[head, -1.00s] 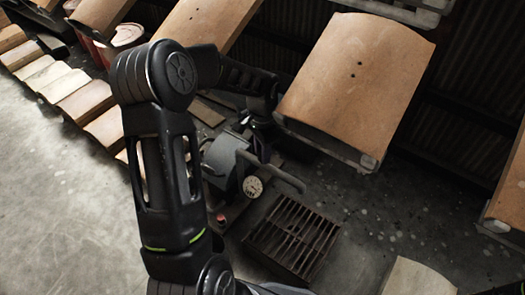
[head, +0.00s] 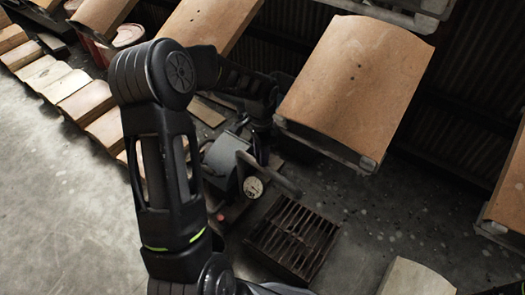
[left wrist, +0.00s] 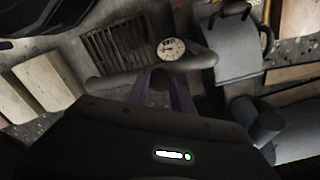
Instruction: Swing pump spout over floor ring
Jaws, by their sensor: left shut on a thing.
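The pump (head: 222,152) is a grey rounded body on a board on the floor, with a round white dial (head: 253,187). Its spout (head: 285,182) is a grey pipe running down and right, its end near a floor grate. My left gripper (head: 261,152) reaches down to the spout. In the left wrist view the fingers of my left gripper (left wrist: 161,84) are shut on the spout (left wrist: 112,80), which lies across them; the dial (left wrist: 171,49) is just beyond. I cannot make out a floor ring. My right gripper is not in view.
A dark slatted floor grate (head: 292,238) lies just below the spout. More tan pieces (head: 86,98) line the floor at left. Bare concrete floor (head: 60,210) is open at lower left.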

